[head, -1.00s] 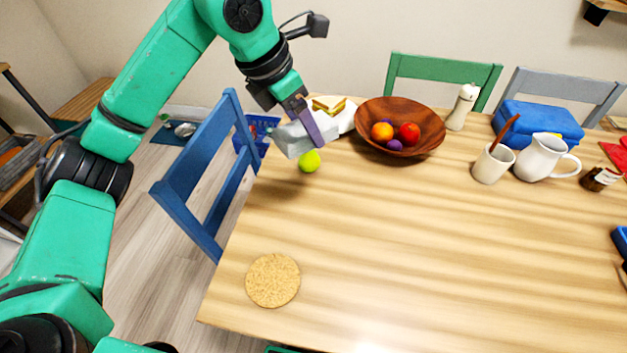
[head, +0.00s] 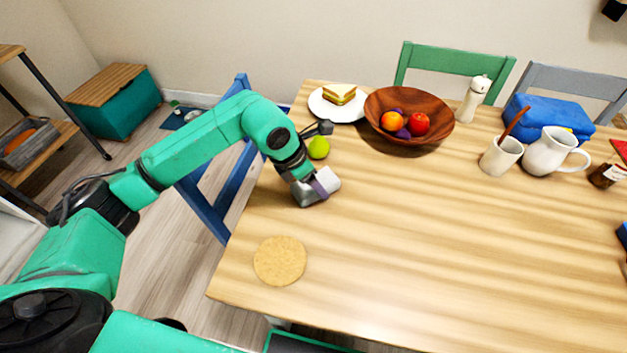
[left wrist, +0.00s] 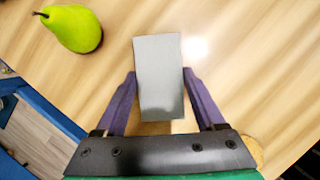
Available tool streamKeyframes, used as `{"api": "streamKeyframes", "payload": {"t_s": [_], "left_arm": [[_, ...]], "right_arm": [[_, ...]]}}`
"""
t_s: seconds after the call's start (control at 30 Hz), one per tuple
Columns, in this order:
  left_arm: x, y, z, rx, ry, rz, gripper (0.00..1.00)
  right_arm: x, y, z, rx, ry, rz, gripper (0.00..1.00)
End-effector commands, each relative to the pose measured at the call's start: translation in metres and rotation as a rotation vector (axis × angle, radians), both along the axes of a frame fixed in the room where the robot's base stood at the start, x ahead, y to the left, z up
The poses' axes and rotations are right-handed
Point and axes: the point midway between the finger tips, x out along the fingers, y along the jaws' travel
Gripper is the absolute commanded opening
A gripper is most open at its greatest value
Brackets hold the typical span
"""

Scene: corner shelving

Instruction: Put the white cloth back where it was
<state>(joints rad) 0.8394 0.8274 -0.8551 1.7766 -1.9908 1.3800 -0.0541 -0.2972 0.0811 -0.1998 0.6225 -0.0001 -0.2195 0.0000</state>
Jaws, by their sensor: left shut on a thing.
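The white cloth (head: 331,179) is a small, pale, folded block. My left gripper (head: 318,187) is shut on it over the left part of the table, just in front of the green pear (head: 318,147). In the left wrist view the cloth (left wrist: 158,70) lies between the two purple fingers and looks light grey. Whether the cloth touches the table is hard to tell. My right gripper is not in view.
A round cork mat (head: 280,261) lies near the table's (head: 430,240) front left. Behind the pear are a white plate (head: 320,106) with a sandwich and a brown fruit bowl (head: 440,108). A blue chair (head: 215,205) stands at the left edge. The table's middle is clear.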

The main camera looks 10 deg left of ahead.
Motion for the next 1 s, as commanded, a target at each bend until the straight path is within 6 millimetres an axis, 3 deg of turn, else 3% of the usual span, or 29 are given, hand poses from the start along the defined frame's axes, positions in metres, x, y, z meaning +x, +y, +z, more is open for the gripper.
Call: {"api": "streamKeyframes", "payload": {"t_s": [0.33, 0.37, 0.43, 0.77, 1.0], "left_arm": [[0.0, 0.0, -0.008, 0.0, -0.002, -0.001, 0.19], [0.0, 0.0, -0.008, 0.0, -0.002, -0.001, 0.75], [0.0, 0.0, -0.007, 0.001, -0.001, -0.001, 1.0], [0.0, 0.001, 0.001, 0.0, -0.003, 0.0, 1.0], [-0.016, 0.018, 0.054, 0.002, -0.008, 0.001, 1.0]], "right_arm": [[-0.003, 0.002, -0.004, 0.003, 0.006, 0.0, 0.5], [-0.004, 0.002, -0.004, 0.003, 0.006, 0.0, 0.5], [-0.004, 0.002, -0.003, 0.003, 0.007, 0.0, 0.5], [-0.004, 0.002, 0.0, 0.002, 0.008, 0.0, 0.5], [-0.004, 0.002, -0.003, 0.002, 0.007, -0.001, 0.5]]}}
